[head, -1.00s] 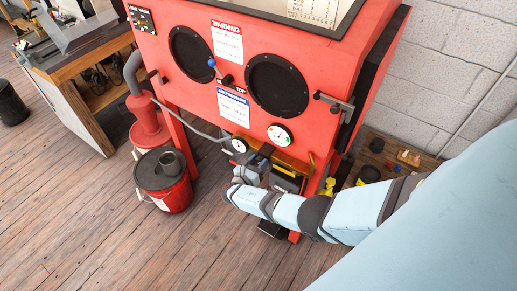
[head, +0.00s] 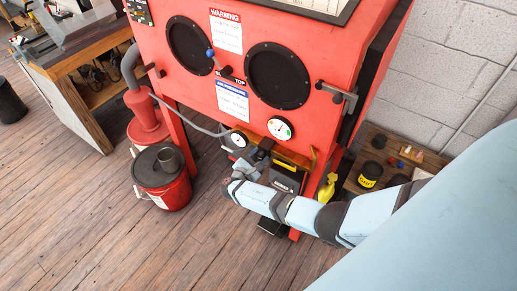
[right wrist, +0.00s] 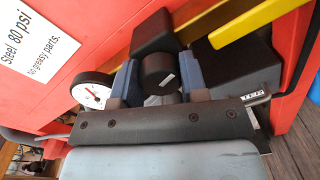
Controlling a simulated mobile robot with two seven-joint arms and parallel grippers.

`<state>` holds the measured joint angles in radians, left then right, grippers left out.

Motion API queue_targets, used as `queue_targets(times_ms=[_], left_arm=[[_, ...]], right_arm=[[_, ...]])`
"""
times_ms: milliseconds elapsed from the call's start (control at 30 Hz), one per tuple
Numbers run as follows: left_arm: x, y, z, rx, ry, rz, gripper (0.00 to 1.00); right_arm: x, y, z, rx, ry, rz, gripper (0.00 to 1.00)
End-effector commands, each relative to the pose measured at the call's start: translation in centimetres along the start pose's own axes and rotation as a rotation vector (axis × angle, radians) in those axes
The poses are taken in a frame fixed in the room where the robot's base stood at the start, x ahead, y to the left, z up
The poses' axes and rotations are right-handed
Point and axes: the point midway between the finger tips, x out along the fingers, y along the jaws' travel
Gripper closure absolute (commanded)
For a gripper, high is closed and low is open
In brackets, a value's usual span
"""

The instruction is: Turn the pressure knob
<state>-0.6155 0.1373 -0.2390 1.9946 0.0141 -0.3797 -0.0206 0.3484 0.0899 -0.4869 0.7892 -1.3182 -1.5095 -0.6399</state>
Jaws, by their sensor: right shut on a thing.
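The pressure knob (right wrist: 158,72) is a dark round cylinder with a small pale mark, in the middle of the right wrist view, below the red blasting cabinet (head: 215,98). My right gripper (right wrist: 157,84) has its two blue-grey fingers on either side of the knob and is shut on it. In the head view the right gripper (head: 256,162) is at the regulator under the cabinet front, and the knob is hard to make out there. A small white dial gauge (right wrist: 92,93) sits left of the knob; it also shows in the head view (head: 237,140). My left gripper is not in view.
A larger gauge (head: 281,129) is on the cabinet front. A yellow bar (right wrist: 245,22) and a black block (right wrist: 237,64) are close right of the fingers. A red bucket (head: 163,185) stands left on the open wooden floor, and a yellow bottle (head: 326,188) stands right.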

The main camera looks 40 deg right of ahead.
Motion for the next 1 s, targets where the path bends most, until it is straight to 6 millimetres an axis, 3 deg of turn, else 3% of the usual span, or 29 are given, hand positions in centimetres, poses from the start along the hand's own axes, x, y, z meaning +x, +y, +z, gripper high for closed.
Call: queue_targets(times_ms=[500, 1000], left_arm=[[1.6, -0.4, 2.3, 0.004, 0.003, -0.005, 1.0], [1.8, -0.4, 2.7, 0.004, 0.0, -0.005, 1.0]], right_arm=[[0.0, -0.2, -0.2, 0.33, 0.01, 0.0, 0.84], [0.0, -0.2, -0.1, 0.387, 0.011, 0.0, 0.84]])
